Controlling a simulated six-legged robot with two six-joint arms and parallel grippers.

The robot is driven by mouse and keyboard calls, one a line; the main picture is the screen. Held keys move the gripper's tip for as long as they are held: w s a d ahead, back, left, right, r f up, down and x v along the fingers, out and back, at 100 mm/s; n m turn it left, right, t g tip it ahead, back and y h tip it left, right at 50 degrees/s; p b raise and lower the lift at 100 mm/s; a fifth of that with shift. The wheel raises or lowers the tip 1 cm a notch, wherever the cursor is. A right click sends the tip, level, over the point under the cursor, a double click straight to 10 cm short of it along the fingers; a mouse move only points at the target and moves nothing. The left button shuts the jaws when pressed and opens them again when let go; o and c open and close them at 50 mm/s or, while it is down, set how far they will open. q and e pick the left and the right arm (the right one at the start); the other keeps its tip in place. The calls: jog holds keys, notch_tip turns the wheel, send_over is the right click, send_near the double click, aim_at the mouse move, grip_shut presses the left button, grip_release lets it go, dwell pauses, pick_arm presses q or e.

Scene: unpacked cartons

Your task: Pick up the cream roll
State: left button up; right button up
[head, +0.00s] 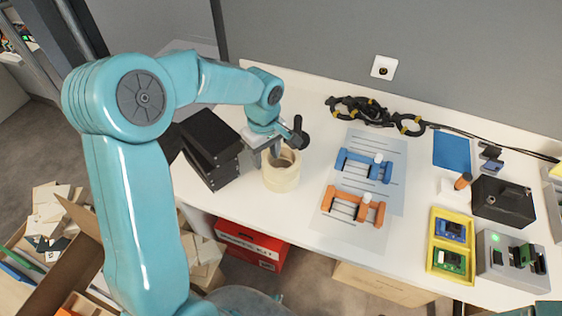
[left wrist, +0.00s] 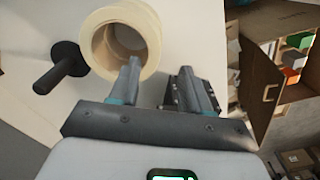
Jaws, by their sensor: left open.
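The cream roll (head: 283,179) is a thick hollow ring standing on the white table, left of the middle, with its opening upward. In the left wrist view the roll (left wrist: 153,28) is at top centre. My left gripper (left wrist: 161,66) is open and empty. In the wrist view its left finger overlaps the roll's near rim and hole, and its right finger is right of the roll. In the head view the left gripper (head: 265,156) is just above and behind the roll; whether it touches cannot be told. My right gripper is not in view.
A black post on a round base (head: 298,133) stands close beside the roll. Black boxes (head: 208,150) are left of it. Sheets with a blue rack (head: 362,166) and an orange rack (head: 352,207) lie to the right. A yellow tray (head: 435,222) is farther right.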

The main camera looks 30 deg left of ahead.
aim_at(268, 167)
pick_arm(q)
jog(key=f, duration=0.6)
jog(key=shift+w+f+p, duration=0.4)
grip_shut()
